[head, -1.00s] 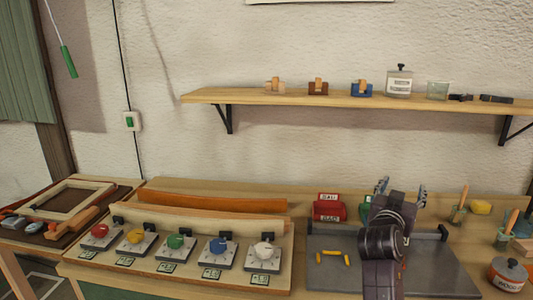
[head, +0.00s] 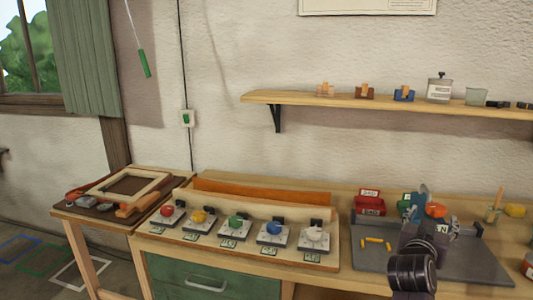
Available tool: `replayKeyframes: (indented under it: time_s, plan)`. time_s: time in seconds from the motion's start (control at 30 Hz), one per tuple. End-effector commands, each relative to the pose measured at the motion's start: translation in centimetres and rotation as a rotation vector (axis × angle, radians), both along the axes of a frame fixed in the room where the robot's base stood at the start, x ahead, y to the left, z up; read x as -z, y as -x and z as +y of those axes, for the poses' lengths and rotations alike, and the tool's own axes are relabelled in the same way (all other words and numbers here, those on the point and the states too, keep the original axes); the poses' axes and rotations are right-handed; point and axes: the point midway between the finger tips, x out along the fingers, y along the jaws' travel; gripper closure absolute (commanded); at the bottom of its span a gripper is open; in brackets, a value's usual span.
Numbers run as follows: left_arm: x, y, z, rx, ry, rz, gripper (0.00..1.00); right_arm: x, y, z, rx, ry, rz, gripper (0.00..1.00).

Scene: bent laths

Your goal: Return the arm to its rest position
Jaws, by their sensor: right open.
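My right arm comes up from the bottom right, and my right gripper (head: 426,200) is over the back part of a grey mat (head: 475,262) on the bench. Its jaws are open, seen from behind, and I see nothing held in them. An orange rounded thing (head: 436,209) shows right beside the fingers; I cannot tell how far behind them it is. The gripper and arm hide part of the mat and of a green bin (head: 407,203). My left gripper is not in view.
A red bin (head: 370,202) stands left of the gripper, and yellow pieces (head: 376,242) lie on the mat. A panel with several coloured knobs (head: 235,227) fills the bench's left. A wall shelf (head: 340,103) hangs above. Cups and a red pot (head: 528,265) stand at right.

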Motion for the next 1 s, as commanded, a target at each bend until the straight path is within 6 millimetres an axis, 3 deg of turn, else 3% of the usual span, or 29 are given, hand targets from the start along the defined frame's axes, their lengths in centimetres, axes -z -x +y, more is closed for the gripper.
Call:
replayKeyframes:
  time_s: [0.27, 0.47, 0.57, 0.7, 0.83, 1.0]
  plan:
    - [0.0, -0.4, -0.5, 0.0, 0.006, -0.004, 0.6, 7.3, 3.5, 1.9, -0.054, -0.039, 0.159, 0.41]
    - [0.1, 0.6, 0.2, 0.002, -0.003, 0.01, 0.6, 15.0, 8.4, 4.8, -0.138, -0.085, 0.353, 0.41]
    - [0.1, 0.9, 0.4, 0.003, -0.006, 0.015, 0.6, 20.0, 12.8, 7.3, -0.214, -0.121, 0.497, 0.41]
    - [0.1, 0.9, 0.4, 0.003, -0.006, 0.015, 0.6, 26.0, 20.3, 11.7, -0.345, -0.174, 0.713, 0.41]
    - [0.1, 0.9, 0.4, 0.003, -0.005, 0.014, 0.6, 29.2, 26.2, 15.0, -0.455, -0.217, 0.868, 0.41]
    - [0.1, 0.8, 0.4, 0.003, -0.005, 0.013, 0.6, 31.3, 32.4, 18.1, -0.565, -0.259, 1.011, 0.41]
